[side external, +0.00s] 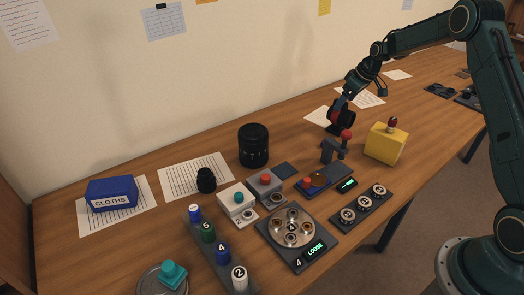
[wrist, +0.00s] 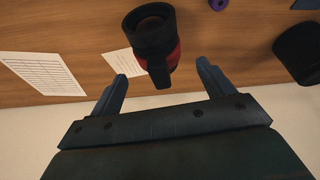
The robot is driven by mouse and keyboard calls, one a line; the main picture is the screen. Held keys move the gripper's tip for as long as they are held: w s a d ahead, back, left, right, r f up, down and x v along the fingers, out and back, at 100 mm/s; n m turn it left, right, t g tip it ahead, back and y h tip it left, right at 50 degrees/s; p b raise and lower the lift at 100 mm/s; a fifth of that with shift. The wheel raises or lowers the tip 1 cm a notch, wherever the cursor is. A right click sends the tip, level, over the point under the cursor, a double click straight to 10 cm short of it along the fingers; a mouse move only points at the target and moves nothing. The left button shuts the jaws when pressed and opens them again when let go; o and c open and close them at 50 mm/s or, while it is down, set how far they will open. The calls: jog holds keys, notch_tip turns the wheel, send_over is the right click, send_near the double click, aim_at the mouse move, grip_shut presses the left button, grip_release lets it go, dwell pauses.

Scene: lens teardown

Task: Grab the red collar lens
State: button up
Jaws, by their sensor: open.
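The red collar lens (wrist: 152,32) is a black barrel with a red band and a dark foot pointing toward my gripper in the wrist view. In the side view it stands at the back right of the bench (side external: 341,116), partly covered by my gripper. My gripper (wrist: 163,72) is open, with one finger on each side of the foot in the picture. Nothing is clamped. Whether either finger touches the lens cannot be told. In the side view my gripper (side external: 341,98) is at the lens, reaching down from the upper right.
A grey stand with a red knob (side external: 333,149) is just in front of the lens. A yellow block (side external: 386,145) is to the right. A large black lens (side external: 253,146) stands to the left. Paper sheets (side external: 320,115) lie behind. The wall is close at the back.

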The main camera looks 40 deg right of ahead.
jog(key=shift+x, duration=2.6)
jog(key=shift+s+d, duration=0.1)
jog(key=c, duration=1.3)
jog(key=shift+c, duration=0.3)
jog(key=shift+r, duration=0.1)
jog(key=shift+r, duration=0.4)
notch_tip(320, 180, up, 19)
jog(key=shift+r, duration=0.1)
